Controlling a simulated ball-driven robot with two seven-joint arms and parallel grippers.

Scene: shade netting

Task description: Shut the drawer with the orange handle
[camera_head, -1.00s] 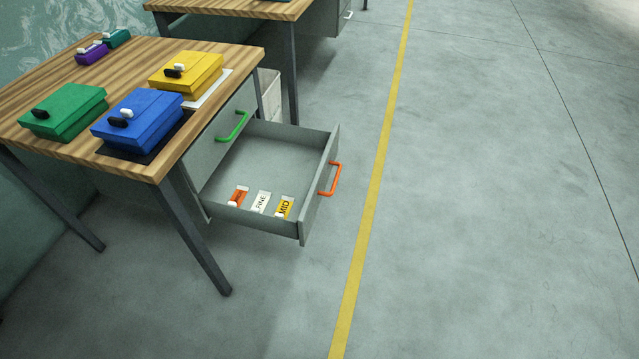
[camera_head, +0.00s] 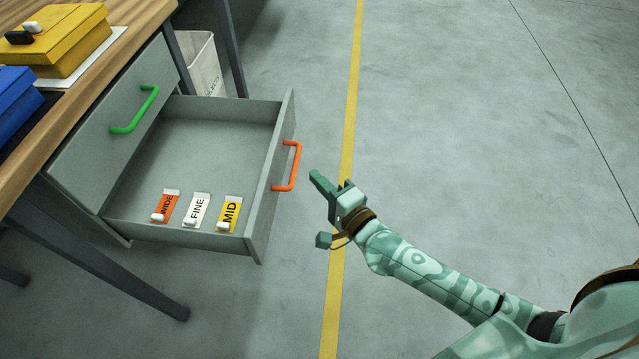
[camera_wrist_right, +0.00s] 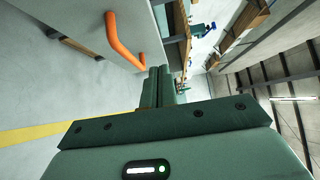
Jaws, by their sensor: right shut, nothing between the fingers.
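The drawer (camera_head: 262,205) with the orange handle (camera_head: 292,166) stands pulled out under the wooden table. Its handle also shows in the right wrist view (camera_wrist_right: 123,42). Inside the drawer lie an orange tag (camera_head: 166,207), a white tag marked FINE (camera_head: 197,209) and a yellow tag marked MID (camera_head: 231,212). My right gripper (camera_head: 318,180) is shut and empty, just to the right of the orange handle with a small gap in the head view. In the right wrist view its fingers (camera_wrist_right: 157,86) are together beside the drawer front. My left gripper is not in view.
A closed drawer with a green handle (camera_head: 136,112) sits above the open one. The tabletop (camera_head: 95,85) holds a yellow box (camera_head: 65,40) and a blue box (camera_head: 14,100). A pale bin (camera_head: 203,66) stands behind. The floor right of the yellow line (camera_head: 350,110) is clear.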

